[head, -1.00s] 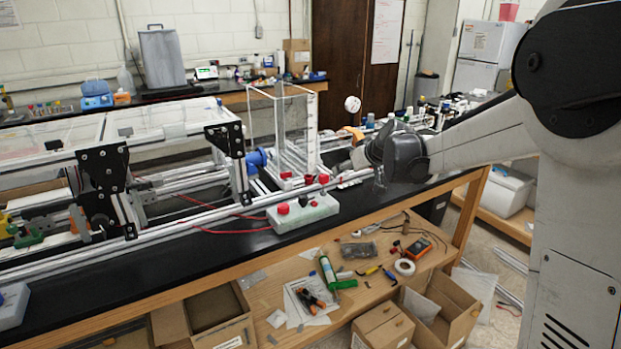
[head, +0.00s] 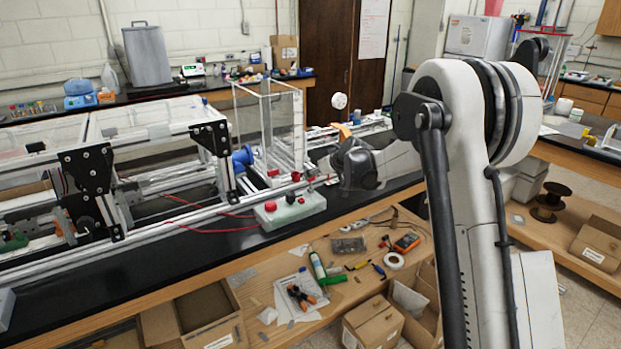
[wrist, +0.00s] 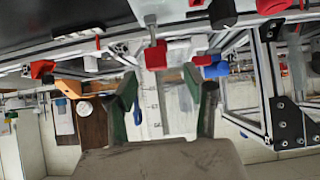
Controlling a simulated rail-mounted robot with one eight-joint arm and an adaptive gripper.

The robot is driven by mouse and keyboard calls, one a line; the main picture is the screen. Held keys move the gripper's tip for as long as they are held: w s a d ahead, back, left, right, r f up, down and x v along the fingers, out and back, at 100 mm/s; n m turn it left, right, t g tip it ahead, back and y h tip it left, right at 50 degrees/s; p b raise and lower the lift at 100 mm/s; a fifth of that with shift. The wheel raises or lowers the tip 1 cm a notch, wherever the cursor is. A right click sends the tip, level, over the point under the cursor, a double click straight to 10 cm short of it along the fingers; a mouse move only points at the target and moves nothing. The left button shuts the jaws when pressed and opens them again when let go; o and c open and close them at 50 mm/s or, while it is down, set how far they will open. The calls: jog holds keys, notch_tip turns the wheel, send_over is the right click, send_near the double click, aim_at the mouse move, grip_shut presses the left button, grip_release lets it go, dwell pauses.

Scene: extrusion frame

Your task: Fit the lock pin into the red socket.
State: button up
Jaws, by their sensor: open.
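My gripper (wrist: 162,76) is open, its two green-padded fingers apart in the wrist view with nothing held between them. A red block with a grey metal stem (wrist: 155,54) shows just beyond and between the fingertips; I cannot tell whether it is the lock pin or the socket. Another red part (wrist: 193,76) is near the right finger, and a red piece (wrist: 43,68) is at the left. In the head view my gripper (head: 322,178) is beside the rail, close to a small red part (head: 296,176). Which red part is the red socket is unclear.
A pale box with red knobs (head: 291,212) sits on the black bench below the rail. A clear upright case (head: 270,130) and a blue fitting (head: 242,157) stand close behind. The extrusion frame (head: 95,185) fills the left.

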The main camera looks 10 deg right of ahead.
jog(key=shift+d+p+x, duration=0.2)
jog(key=shift+p+x, duration=0.25)
jog(key=shift+x, duration=2.6)
jog(key=shift+w+r, duration=0.1)
jog(key=shift+d, duration=0.1)
grip_shut()
